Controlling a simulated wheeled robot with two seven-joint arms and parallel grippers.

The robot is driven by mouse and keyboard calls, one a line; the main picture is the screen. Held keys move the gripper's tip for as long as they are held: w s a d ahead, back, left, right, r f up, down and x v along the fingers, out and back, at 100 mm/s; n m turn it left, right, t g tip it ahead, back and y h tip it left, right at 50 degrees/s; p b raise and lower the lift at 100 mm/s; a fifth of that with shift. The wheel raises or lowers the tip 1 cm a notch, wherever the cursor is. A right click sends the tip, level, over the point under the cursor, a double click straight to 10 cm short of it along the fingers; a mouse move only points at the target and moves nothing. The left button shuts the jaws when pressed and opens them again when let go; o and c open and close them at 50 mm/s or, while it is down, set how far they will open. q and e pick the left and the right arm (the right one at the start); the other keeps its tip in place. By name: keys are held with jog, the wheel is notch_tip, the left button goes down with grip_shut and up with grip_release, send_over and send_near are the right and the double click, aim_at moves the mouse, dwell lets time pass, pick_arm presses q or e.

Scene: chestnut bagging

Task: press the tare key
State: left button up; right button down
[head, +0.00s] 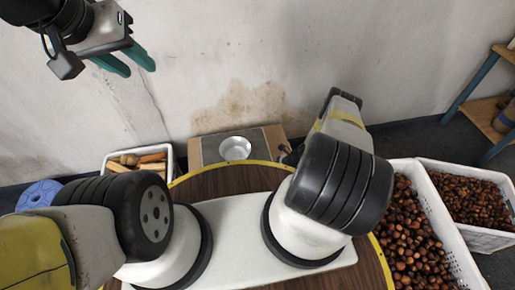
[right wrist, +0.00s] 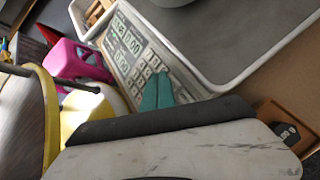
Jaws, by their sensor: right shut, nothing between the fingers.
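The scale has a grey platform (head: 211,150) and a metal bowl (head: 235,148) in the head view, beyond the round table. In the right wrist view its display (right wrist: 128,42) shows digits and its keypad (right wrist: 140,76) has pale keys. My right gripper (right wrist: 158,90) is shut and empty, its teal fingertips over or against the keypad's right part; I cannot tell whether they touch a key. The fingers hide some keys, and the tare key's label is not readable. In the head view my left gripper (head: 126,62) is open and empty, high at upper left.
Crates of chestnuts (head: 446,246) stand at right, beside a wooden shelf (head: 490,110). A white bin (head: 109,157) with wooden items stands left. A pink object (right wrist: 78,64) and a yellow one (right wrist: 84,118) lie close left of the keypad; a wooden box (right wrist: 272,112) is at right.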

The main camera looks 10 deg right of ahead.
dwell(0.7)
jog(key=shift+w+f, duration=0.15)
jog(key=shift+f, duration=0.25)
jog(key=shift+w+f, duration=0.1)
jog(key=shift+f, duration=0.25)
dwell(0.5)
jog(key=shift+r, duration=0.15)
jog(key=shift+s+r, duration=0.25)
jog(key=shift+r, duration=0.35)
jog(key=shift+s+r, duration=0.25)
jog(key=shift+r, duration=0.55)
jog(key=shift+s+r, duration=0.3)
jog(key=shift+r, duration=0.5)
jog(key=shift+s+r, duration=0.25)
jog(key=shift+r, duration=0.55)
